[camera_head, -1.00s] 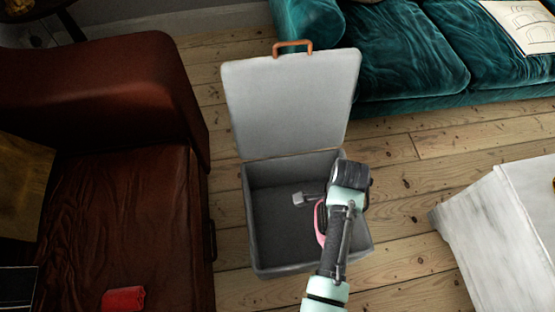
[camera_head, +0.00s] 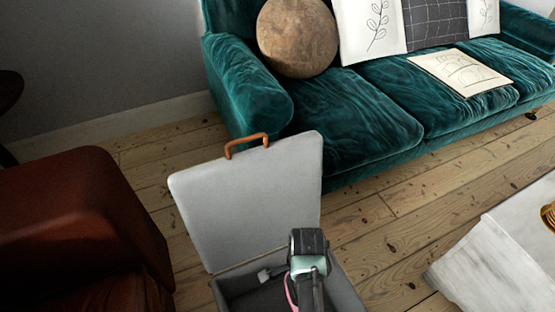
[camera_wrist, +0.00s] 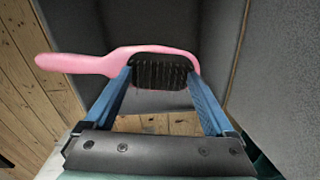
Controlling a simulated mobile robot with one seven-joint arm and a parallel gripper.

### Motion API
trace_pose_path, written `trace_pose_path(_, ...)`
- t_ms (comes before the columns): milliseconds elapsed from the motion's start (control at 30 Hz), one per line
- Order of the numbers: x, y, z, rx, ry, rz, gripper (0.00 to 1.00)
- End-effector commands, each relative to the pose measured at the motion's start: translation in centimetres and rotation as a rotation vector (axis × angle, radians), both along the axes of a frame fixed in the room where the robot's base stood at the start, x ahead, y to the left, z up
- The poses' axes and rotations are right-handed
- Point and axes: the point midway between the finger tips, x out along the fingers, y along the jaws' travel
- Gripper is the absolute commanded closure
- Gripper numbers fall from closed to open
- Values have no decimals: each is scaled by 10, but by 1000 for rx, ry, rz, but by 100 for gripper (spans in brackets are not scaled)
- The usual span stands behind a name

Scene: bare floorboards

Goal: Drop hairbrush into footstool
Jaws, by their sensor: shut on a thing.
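The footstool (camera_head: 245,200) is a grey box with its lid standing open and an orange handle on the lid's top edge. Its open box part is at the bottom of the head view, partly cut off. My gripper (camera_head: 268,276) is over the opening. In the wrist view my gripper (camera_wrist: 163,76) is shut on the hairbrush (camera_wrist: 78,63), holding it by its head with dark bristles. The pink handle points left. In the head view only a pink strip of the hairbrush (camera_head: 290,291) shows beside my arm.
A teal sofa (camera_head: 370,120) with cushions stands behind the footstool. A brown leather seat (camera_head: 80,230) is close on the left. A white marble-like table (camera_head: 500,265) is at the lower right. Bare floorboards lie between them.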

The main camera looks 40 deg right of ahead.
Motion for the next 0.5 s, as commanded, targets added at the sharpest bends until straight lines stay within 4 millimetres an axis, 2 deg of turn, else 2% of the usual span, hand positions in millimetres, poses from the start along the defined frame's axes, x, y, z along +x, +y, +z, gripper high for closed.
trace_pose_path(33,0,0,-13,0,0,0,68)
trace_pose_path(200,0,0,-27,0,-1,-1,68)
trace_pose_path(500,0,0,-28,0,-1,0,68)
